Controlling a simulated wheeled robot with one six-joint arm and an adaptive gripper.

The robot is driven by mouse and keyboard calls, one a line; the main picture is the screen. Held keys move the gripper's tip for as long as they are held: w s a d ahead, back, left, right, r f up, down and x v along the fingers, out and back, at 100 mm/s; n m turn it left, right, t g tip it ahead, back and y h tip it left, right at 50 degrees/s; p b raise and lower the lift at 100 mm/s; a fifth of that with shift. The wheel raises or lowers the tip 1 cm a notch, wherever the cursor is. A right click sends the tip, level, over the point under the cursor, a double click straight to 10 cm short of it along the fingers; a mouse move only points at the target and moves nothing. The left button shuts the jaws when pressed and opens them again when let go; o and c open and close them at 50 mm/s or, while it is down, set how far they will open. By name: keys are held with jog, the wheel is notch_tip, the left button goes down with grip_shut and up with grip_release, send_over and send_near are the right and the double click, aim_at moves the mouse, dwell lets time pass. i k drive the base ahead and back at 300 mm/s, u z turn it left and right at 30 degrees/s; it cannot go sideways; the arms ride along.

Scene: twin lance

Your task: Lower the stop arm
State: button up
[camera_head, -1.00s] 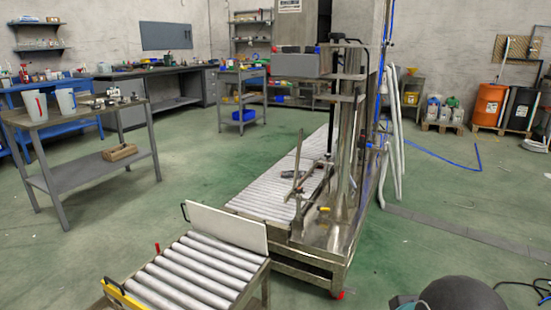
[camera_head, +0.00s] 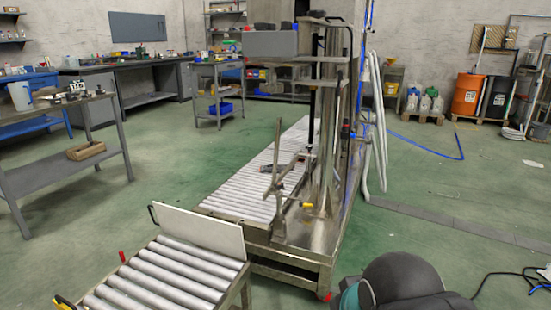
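A roller conveyor (camera_head: 240,194) runs away from me beside a tall metal machine frame (camera_head: 331,150). A thin, slanted metal lever (camera_head: 280,180) stands upright at the frame's near left side, over the rollers' edge; a yellow-tipped piece (camera_head: 307,205) is just right of it. A white plate (camera_head: 198,229) with a black handle stands upright across the near roller table's far end. I cannot tell for certain which of these is the stop arm. My gripper is not in view; only a dark, rounded part of my arm shows at bottom right.
The near roller table (camera_head: 160,275) stands at bottom left, with a red knob (camera_head: 122,256) at its side. A workbench (camera_head: 60,150) is at left. White hoses (camera_head: 375,150) hang right of the frame. A black cable (camera_head: 510,283) lies at right. Green floor right of the frame is mostly clear.

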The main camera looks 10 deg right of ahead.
aim_at(279, 121)
jog(key=k, duration=0.2)
jog(key=z, duration=0.9)
jog(key=i, duration=0.85)
jog(key=u, duration=0.05)
